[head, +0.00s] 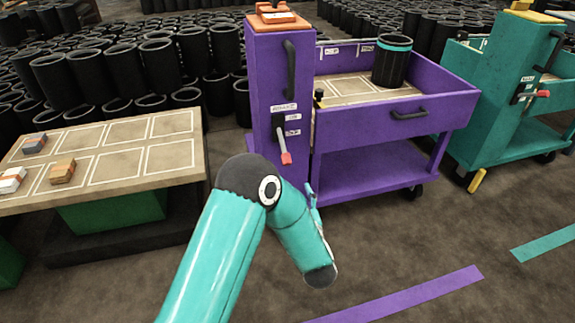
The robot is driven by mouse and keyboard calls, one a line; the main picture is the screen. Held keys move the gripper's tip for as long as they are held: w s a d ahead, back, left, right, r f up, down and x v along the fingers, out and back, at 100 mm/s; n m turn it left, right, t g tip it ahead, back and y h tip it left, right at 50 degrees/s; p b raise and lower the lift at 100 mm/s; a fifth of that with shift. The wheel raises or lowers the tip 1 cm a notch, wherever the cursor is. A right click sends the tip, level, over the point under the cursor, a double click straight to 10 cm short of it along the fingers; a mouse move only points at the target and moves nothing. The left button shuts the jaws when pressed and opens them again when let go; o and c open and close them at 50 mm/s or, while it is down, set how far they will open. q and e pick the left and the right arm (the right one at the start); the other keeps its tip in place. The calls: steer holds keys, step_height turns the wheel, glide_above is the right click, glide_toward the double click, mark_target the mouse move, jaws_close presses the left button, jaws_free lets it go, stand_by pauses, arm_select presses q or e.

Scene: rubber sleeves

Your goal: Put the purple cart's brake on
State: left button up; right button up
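The purple cart (377,166) stands in the middle, with a tall purple column at its left end. On the column's face is the brake lever (285,152), a light arm with a red tip on a black mount (279,128). The lever hangs down, tilted slightly right. Small white labels (284,107) sit beside the mount, too small to read. One teal arm of mine, seemingly the left, rises from the bottom and bends in front of the column's foot. Its gripper is mostly hidden behind the arm; its fingers are not clear. My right gripper is not in view.
A black sleeve (391,62) with a teal band stands in the purple cart's tray. A teal cart (500,100) stands right, its red-tipped lever (541,94) sideways. A table (110,165) with small blocks is left. Many black sleeves fill the back. A purple floor stripe (400,297) lies in front.

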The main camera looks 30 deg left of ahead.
mark_target(286, 160)
arm_select(q)
steer(key=b+x, duration=0.3)
steer(key=x, duration=1.1)
steer(key=shift+w+a+f, duration=0.1)
steer(key=shift+w+a, duration=0.15)
steer(key=shift+w, duration=0.05)
steer(key=shift+c, duration=0.2)
jaws_close()
